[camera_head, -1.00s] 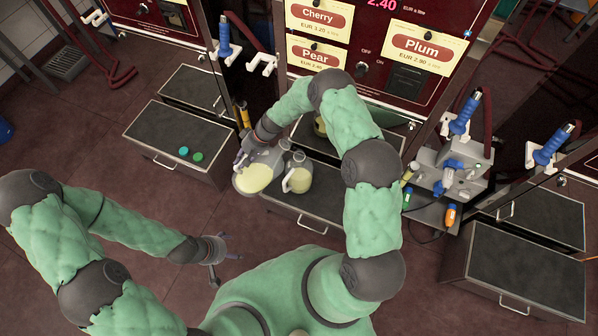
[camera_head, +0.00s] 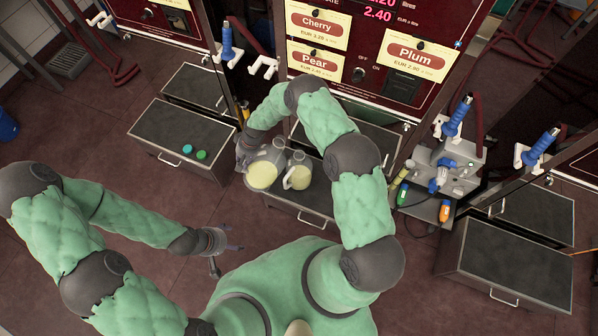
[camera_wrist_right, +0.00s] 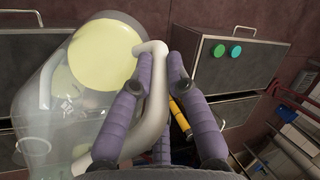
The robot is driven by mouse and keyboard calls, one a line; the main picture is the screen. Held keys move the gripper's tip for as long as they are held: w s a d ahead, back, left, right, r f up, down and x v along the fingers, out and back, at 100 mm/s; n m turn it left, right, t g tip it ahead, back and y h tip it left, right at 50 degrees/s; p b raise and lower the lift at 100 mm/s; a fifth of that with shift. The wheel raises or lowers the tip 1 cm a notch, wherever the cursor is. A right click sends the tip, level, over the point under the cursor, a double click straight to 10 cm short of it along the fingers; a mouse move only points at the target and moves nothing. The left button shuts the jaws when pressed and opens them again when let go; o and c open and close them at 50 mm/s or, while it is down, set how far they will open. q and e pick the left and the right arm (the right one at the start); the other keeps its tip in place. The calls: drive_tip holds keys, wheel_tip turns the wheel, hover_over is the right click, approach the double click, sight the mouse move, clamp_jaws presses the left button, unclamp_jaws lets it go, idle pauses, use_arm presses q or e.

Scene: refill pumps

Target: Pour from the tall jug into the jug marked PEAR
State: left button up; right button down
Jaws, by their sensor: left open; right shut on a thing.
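My right gripper (camera_head: 243,158) is shut on the handle of a clear jug (camera_head: 262,174) with pale yellow liquid. In the right wrist view, the gripper (camera_wrist_right: 157,68) grips the pale handle and the jug (camera_wrist_right: 85,85) fills the left side. The jug leans a little to the right, close beside a second, smaller-looking clear jug (camera_head: 297,179), also holding yellow liquid. The second jug stands upright on a dark drawer unit. I cannot read a mark on either jug or see any stream between them. My left gripper (camera_head: 224,254) is open and empty, low over the floor.
The pump panel behind carries Cherry, Pear (camera_head: 315,63) and Plum signs. Green and teal caps (camera_head: 194,154) lie on the left drawer unit (camera_head: 150,125). A grey device (camera_head: 445,165) with blue nozzles stands right of my right arm. The floor near my left gripper is clear.

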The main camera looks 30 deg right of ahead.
drive_tip(key=shift+w+r, duration=0.1)
drive_tip(key=shift+w+a+r+h+p, duration=0.1)
drive_tip(key=shift+a+r+h+p, duration=0.25)
drive_tip(key=shift+a+h+p, duration=0.45)
drive_tip(key=shift+w+a+r+h, duration=0.1)
drive_tip(key=shift+a+r+h, duration=0.05)
drive_tip(key=shift+a+h, duration=0.35)
drive_tip(key=a+h+b, duration=0.1)
drive_tip(key=a+r+h+b, duration=0.1)
drive_tip(key=b, duration=0.1)
drive_tip(key=shift+w+a+g, duration=0.15)
drive_tip(key=shift+a+g, duration=0.05)
drive_tip(key=shift+g, duration=0.1)
